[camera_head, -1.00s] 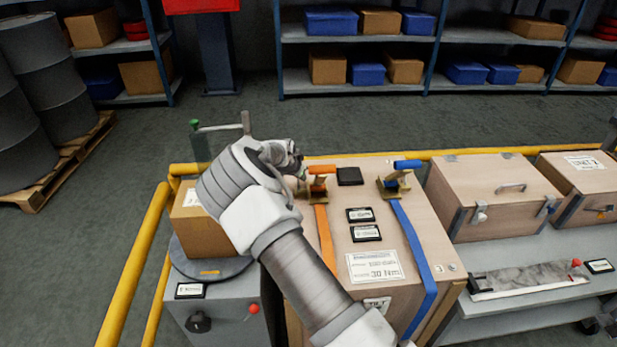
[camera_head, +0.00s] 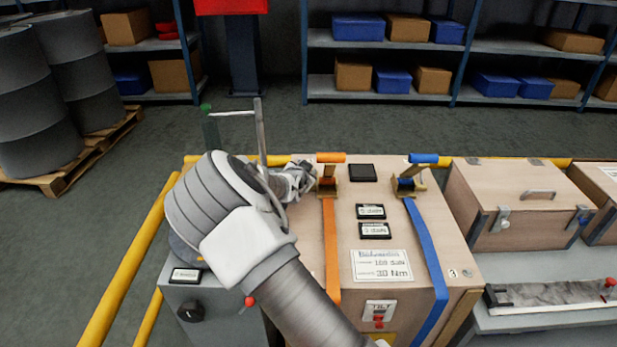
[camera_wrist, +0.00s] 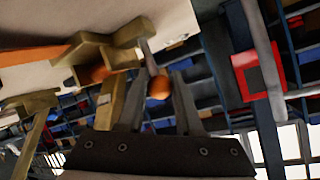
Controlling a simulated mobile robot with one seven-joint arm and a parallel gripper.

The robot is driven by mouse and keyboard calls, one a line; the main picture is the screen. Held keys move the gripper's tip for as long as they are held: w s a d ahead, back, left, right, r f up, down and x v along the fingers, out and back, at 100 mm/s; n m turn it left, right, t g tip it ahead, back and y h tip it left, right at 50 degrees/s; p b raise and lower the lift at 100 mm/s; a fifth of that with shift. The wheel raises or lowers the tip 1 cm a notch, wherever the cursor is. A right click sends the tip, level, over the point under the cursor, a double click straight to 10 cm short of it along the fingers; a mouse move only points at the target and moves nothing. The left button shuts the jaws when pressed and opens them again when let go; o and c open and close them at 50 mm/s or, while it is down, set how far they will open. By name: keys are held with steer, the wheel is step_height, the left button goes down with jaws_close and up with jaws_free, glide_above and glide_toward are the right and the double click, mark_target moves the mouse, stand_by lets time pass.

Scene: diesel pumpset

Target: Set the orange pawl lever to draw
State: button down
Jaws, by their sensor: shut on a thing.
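The orange ratchet (camera_head: 327,187) sits on the wooden crate top, with an orange strap (camera_head: 330,245) running from it towards the front edge. Its orange-gripped handle (camera_head: 331,157) stands above it. My gripper (camera_head: 311,178) is at the ratchet's left side, below the handle grip; its fingertips are small and partly hidden here. In the wrist view, my gripper (camera_wrist: 157,88) has its two fingers on either side of a small orange end (camera_wrist: 158,86), which looks like the pawl lever, and is shut on it. Brass ratchet plates (camera_wrist: 105,52) lie close by. The lever's setting cannot be read.
A blue ratchet (camera_head: 406,186) with a blue strap (camera_head: 427,260) stands to the right on the same crate. A black block (camera_head: 362,172) lies between them. A thin upright post (camera_head: 260,130) rises left of my gripper. Yellow rails (camera_head: 130,260) run along the left and back.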

steer(key=shift+s+d+t+b, duration=0.1)
steer(key=shift+s+t+b, duration=0.55)
steer(key=shift+b, duration=0.7)
steer(key=shift+w+t, duration=0.15)
steer(key=shift+t, duration=0.1)
steer(key=c, duration=0.6)
jaws_free()
steer(key=shift+p+v, duration=2.1)
steer(key=shift+v, duration=6.65)
steer(key=shift+f, duration=0.1)
